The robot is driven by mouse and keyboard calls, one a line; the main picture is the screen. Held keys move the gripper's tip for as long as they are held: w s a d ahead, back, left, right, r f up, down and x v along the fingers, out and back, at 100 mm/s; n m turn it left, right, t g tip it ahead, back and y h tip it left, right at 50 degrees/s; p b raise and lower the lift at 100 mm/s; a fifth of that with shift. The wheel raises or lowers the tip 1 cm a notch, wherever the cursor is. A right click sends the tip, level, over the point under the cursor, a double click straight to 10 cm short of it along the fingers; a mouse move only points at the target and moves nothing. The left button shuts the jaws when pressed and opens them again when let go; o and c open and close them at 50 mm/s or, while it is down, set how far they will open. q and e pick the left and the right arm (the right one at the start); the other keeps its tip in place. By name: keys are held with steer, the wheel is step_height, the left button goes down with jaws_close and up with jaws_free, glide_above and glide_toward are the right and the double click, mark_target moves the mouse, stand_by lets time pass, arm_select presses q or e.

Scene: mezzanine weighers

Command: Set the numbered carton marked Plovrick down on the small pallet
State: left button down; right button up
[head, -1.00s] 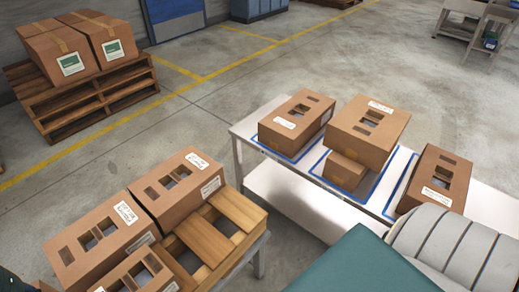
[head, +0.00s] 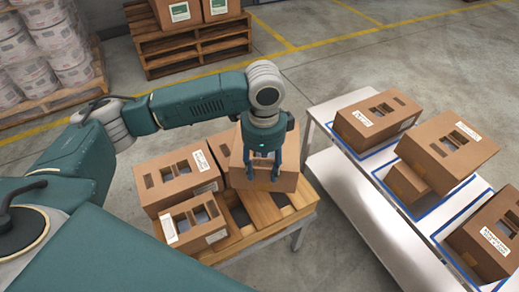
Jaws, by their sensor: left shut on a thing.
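My left gripper (head: 265,180) points down and is shut on a brown carton (head: 288,180) at the back right of the small wooden pallet (head: 296,216). My gripper and wrist hide much of the carton's top, and I see no readable name on it. I cannot tell if it rests on the slats or hangs just above them. One labelled carton (head: 168,190) stands to its left, and another (head: 205,218) stands in front of that one. Bare slats show at the front right of the pallet. My right gripper is out of view.
A white table (head: 345,185) on the right has blue outlines and several cartons, one (head: 440,140) lying over a smaller carton (head: 405,182). A big pallet (head: 190,48) with cartons stands behind. Grey floor separates these.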

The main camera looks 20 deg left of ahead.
arm_select(q)
steer(key=w+a+f+m+p, duration=0.1)
steer(key=m, duration=0.2)
steer(key=w+a+f+m+p, duration=0.1)
steer(key=m+p, duration=0.1)
steer(key=m, duration=0.1)
steer(key=w+a+f+m+p, duration=0.1)
steer(key=w+m, duration=0.1)
steer(key=m, duration=0.1)
steer(key=shift+w+a+m, duration=0.1)
steer(key=shift+m, duration=0.2)
steer(key=shift+w+a+f+m+p, duration=0.2)
steer(key=shift+a+f+m+p, duration=0.15)
steer(key=shift+m, duration=0.45)
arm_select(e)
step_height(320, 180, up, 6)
arm_select(q)
steer(key=shift+f, duration=0.35)
steer(key=shift+f+b, duration=1.25)
steer(key=shift+b, duration=0.7)
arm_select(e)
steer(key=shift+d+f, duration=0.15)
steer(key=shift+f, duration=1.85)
arm_select(q)
steer(key=shift+f, duration=0.15)
